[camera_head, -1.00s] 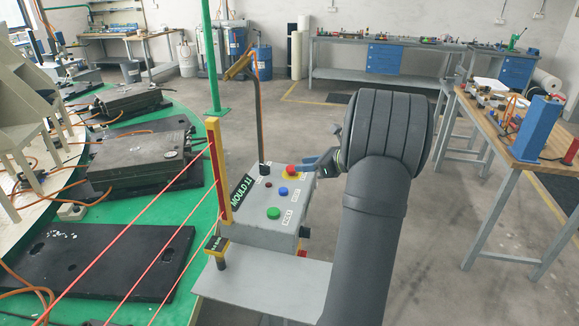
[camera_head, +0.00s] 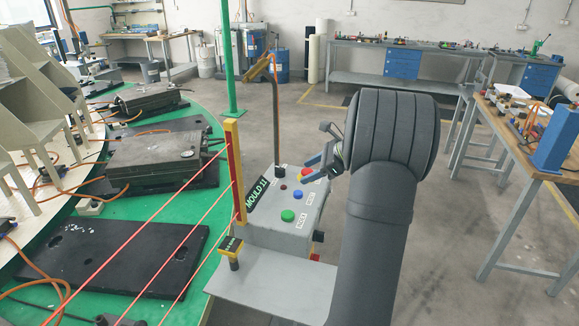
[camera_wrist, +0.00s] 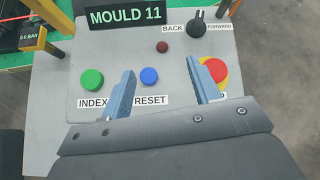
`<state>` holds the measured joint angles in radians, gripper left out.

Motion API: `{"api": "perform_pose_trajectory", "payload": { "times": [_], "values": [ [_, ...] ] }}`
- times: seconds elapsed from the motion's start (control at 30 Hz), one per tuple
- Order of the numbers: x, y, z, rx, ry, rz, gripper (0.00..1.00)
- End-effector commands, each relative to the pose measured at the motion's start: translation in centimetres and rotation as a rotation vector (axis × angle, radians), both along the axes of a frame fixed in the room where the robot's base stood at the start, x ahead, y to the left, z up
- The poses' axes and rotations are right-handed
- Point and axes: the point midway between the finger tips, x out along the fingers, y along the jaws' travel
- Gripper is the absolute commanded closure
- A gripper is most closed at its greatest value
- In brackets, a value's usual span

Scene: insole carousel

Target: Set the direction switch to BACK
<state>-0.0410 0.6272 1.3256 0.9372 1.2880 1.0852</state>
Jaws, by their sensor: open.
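The direction switch (camera_wrist: 197,22) is a black knob on the grey control panel (camera_wrist: 110,58), between the labels BACK (camera_wrist: 172,29) on its left and FORWARD (camera_wrist: 219,27) on its right. Its narrow end points up and to the right in the wrist view, nearer FORWARD. In the head view the switch (camera_head: 280,171) stands at the panel's far edge. My gripper (camera_wrist: 163,68) is open and empty above the panel. In the head view my gripper (camera_head: 308,168) is right of the switch.
The panel also has a green INDEX button (camera_wrist: 92,80), a blue RESET button (camera_wrist: 149,76), a dark red lamp (camera_wrist: 162,47) and a red stop button on yellow (camera_wrist: 214,73). A bent post (camera_head: 276,110) rises close behind the switch. The MOULD 11 sign (camera_wrist: 125,17) stands at the left.

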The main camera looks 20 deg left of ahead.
Motion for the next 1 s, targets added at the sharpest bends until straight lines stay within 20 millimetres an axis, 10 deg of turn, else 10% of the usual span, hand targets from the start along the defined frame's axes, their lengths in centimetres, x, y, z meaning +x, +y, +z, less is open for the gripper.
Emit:
{"api": "perform_pose_trajectory", "payload": {
  "times": [0.27, 0.6, 1.0],
  "values": [
    [-1.5, 6.8, 1.4, -0.445, -0.281, 0.463, 0.44],
    [-0.9, 12.6, 8.1, -0.939, -0.644, 0.844, 0.44],
    [-0.1, 14.1, 10.1, -1.097, -0.754, 0.920, 0.44]
  ]
}}
